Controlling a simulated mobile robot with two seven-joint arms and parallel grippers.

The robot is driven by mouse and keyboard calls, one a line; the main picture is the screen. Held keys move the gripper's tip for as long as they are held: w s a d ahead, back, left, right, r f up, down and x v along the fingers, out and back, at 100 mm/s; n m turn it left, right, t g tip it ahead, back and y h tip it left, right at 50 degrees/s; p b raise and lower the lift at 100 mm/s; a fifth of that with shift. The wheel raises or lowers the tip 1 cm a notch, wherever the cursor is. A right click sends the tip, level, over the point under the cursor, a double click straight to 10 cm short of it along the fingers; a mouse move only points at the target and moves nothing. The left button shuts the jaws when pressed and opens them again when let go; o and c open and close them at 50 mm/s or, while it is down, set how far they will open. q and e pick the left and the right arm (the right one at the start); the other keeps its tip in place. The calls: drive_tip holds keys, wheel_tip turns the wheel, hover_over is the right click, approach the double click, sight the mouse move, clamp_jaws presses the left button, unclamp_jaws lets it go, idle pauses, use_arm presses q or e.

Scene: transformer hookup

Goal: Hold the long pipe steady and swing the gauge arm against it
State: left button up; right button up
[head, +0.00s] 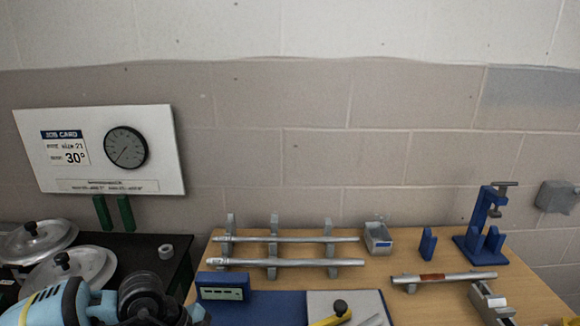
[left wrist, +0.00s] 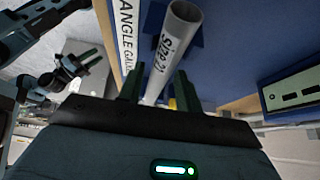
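In the left wrist view, a grey pipe (left wrist: 177,38) marked with a size runs between the dark green fingers of my left gripper (left wrist: 158,82). The fingers stand apart, with gaps beside the pipe. A white strip lettered as an angle gauge (left wrist: 127,40) lies beside it. In the head view, a yellow arm (head: 330,320) with a black knob (head: 340,306) sits on the gauge's grey plate (head: 322,299), cut off by the bottom edge. My left gripper's fingers are outside the head view. My right gripper (left wrist: 88,60) appears small in the left wrist view; its opening is unclear.
Two pipes (head: 290,262) lie on a rack. A red-banded pipe (head: 432,277) lies at the right, near a blue clamp stand (head: 480,240). A blue box with a display (head: 222,287) and a grey bin (head: 378,238) share the table. A job card (head: 98,150) reads 30°.

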use_arm(q)
drive_tip(key=c, duration=0.5)
drive_tip(key=o, duration=0.8)
drive_tip(key=shift+o, duration=0.2)
drive_tip(key=shift+v, duration=3.95)
